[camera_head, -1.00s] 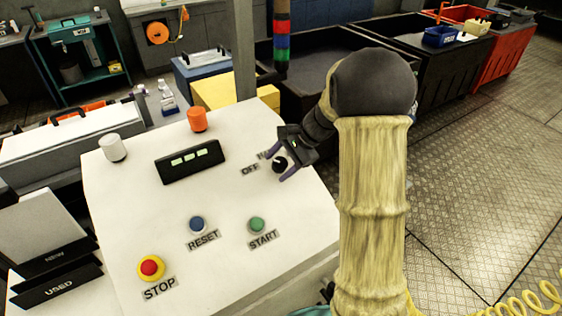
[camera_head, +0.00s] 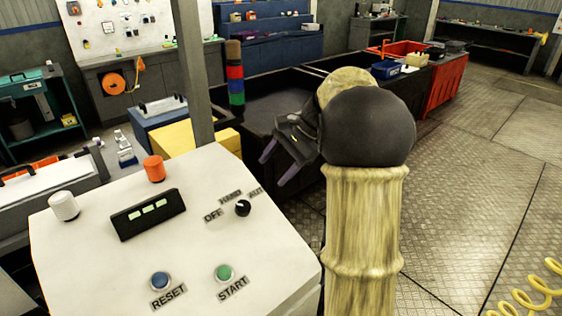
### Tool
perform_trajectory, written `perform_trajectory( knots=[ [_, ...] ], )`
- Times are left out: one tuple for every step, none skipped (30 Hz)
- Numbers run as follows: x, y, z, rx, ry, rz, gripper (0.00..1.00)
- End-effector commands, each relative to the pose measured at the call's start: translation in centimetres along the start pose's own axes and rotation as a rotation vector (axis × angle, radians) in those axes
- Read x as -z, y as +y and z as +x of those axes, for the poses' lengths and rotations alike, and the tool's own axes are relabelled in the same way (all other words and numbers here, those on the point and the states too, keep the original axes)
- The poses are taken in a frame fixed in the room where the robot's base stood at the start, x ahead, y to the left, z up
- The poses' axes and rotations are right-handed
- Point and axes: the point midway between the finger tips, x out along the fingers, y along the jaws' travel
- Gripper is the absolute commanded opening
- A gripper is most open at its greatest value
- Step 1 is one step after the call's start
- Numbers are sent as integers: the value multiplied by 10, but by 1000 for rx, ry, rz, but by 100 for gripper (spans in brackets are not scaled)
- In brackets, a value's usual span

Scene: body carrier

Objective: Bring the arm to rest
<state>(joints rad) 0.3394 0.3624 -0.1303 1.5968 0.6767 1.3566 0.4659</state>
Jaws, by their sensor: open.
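My gripper (camera_head: 274,168) is open and empty, with two purple fingers spread and pointing down to the left. It hangs in the air to the upper right of the control panel (camera_head: 110,248), clear of the black selector knob (camera_head: 243,208). The knob sits among the labels OFF, HAND and AUT, the last one partly cut off. My arm rises upright at the picture's middle right, in a pale yellow sleeve with a dark rounded joint at the top. Its lower part is out of the frame.
The panel also carries a blue RESET button (camera_head: 160,282), a green START button (camera_head: 224,273), an orange lamp (camera_head: 154,168) and a white lamp (camera_head: 64,205). A grey post (camera_head: 192,75) stands behind it. Dark bins (camera_head: 285,95) stand beyond. Open floor (camera_head: 480,190) lies to the right.

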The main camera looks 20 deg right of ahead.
Motion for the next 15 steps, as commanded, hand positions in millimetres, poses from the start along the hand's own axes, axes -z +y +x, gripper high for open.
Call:
perform_trajectory(
  knots=[
    [1,0,-7,1,2,1,59],
    [1,0,-10,1,2,1,59],
    [0,0,-13,0,1,1,59],
    [0,0,-15,0,1,2,59],
    [0,0,-16,-1,0,2,59],
    [0,0,-17,-1,0,2,59],
    [0,0,-17,-1,0,2,59],
    [0,0,-17,-2,0,2,59],
    [0,0,-17,-2,0,2,59],
    [0,0,-17,-2,0,1,59],
    [0,0,-17,-1,0,1,59],
    [0,0,-17,-1,0,1,59],
    [0,0,-17,-1,0,1,59],
    [0,0,-17,-1,0,1,59],
    [0,0,-17,-1,0,1,59]
  ],
)
